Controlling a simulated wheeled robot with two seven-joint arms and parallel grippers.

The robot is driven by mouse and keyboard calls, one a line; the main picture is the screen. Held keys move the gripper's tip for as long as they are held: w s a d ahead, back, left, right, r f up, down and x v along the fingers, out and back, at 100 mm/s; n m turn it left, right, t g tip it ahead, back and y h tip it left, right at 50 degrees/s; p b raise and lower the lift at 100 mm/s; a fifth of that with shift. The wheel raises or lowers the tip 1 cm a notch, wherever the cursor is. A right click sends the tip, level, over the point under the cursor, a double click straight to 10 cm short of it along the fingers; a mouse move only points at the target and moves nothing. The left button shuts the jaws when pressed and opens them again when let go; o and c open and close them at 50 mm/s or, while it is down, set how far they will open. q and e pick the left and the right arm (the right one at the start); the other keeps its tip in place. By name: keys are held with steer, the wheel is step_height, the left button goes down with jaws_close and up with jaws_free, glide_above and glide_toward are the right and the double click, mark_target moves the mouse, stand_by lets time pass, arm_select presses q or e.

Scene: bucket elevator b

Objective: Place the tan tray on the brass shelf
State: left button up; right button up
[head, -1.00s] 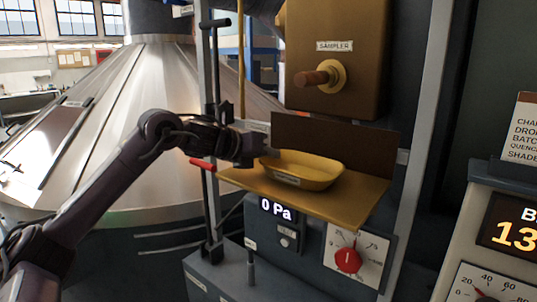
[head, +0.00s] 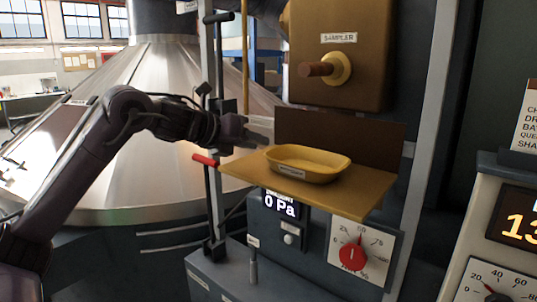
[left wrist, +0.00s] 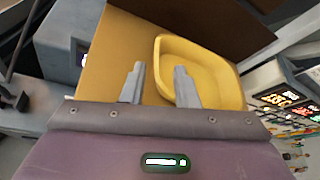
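The tan tray (head: 308,165), a shallow yellow-tan dish with a small label on its front, sits upright on the brass shelf (head: 364,200). In the left wrist view the tray (left wrist: 205,62) lies on the shelf (left wrist: 112,62), beyond and to the right of the fingertips. My left gripper (head: 258,132) is at the shelf's left side, a little above it and apart from the tray. Its two fingers (left wrist: 160,76) are spread with nothing held between them. My right gripper is not in view.
A brown sampler box with a knob (head: 322,69) hangs above the shelf. A red-tipped handle (head: 206,160) sticks out at the shelf's left edge. Below are a pressure display (head: 281,205) and a red dial (head: 352,256). A console (head: 500,215) stands at the right.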

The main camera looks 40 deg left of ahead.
arm_select(q)
steer(key=b+v, duration=0.1)
steer(key=v, duration=0.3)
steer(key=shift+s+a, duration=0.1)
steer(key=shift+s, duration=0.25)
steer(key=shift+s+a+r, duration=0.1)
steer(key=shift+s+r, duration=0.25)
steer(key=shift+s, duration=0.05)
